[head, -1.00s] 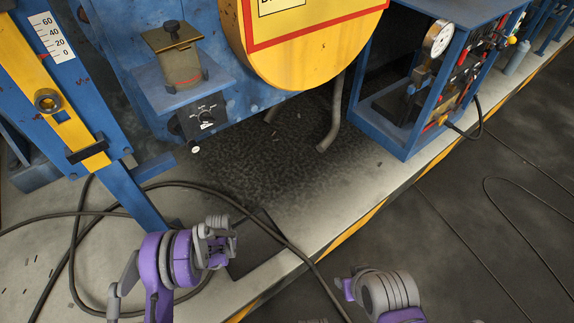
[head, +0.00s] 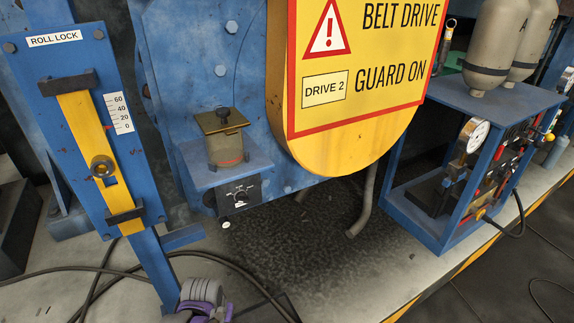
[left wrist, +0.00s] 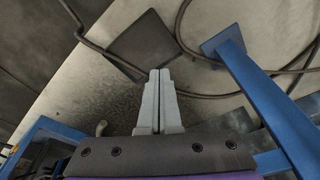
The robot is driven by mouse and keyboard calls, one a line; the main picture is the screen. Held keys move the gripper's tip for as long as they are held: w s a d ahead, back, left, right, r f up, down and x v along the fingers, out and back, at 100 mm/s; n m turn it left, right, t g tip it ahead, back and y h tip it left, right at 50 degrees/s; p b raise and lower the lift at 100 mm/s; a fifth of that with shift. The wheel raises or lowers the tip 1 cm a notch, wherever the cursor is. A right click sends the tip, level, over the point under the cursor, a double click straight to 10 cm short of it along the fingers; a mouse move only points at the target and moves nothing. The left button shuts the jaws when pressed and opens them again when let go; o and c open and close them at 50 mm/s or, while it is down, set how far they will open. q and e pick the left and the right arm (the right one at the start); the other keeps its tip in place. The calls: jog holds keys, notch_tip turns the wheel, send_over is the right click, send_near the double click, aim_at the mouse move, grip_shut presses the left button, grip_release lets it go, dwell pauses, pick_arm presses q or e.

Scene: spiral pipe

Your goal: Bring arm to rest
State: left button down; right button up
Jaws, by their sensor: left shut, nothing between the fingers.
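My left gripper (left wrist: 158,76) shows in the left wrist view. Its two grey fingers are together with nothing between them. It is over the pale platform (left wrist: 104,88), next to a dark flat plate (left wrist: 145,44) on that surface. In the head view only a grey and purple part of my left arm shows at the bottom edge, below the blue post of the roll lock (head: 70,130); the fingers are not visible there. My right arm and gripper are in neither current view.
A yellow belt guard (head: 335,150) hangs at the centre of the head view. A lidded jar (head: 226,148) stands on a blue shelf to its left. A blue gauge frame (head: 415,240) stands at the right. Black cables (head: 95,270) lie on the platform near the post.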

pick_arm(q)
jog(key=s+a+r+t, duration=0.1)
jog(key=s+r, duration=0.2)
jog(key=s, duration=0.6)
jog(key=s+r+t, duration=0.1)
jog(key=s+r, duration=0.3)
jog(key=s, duration=0.5)
notch_tip(320, 180, up, 26)
jog(key=w+t+p, duration=0.1)
jog(key=p, duration=2.2)
jog(key=shift+n, duration=0.4)
pick_arm(e)
notch_tip(320, 180, up, 26)
jog(key=w+t, duration=0.1)
pick_arm(q)
jog(key=shift+s+f, duration=0.1)
pick_arm(e)
jog(key=shift+s, duration=0.1)
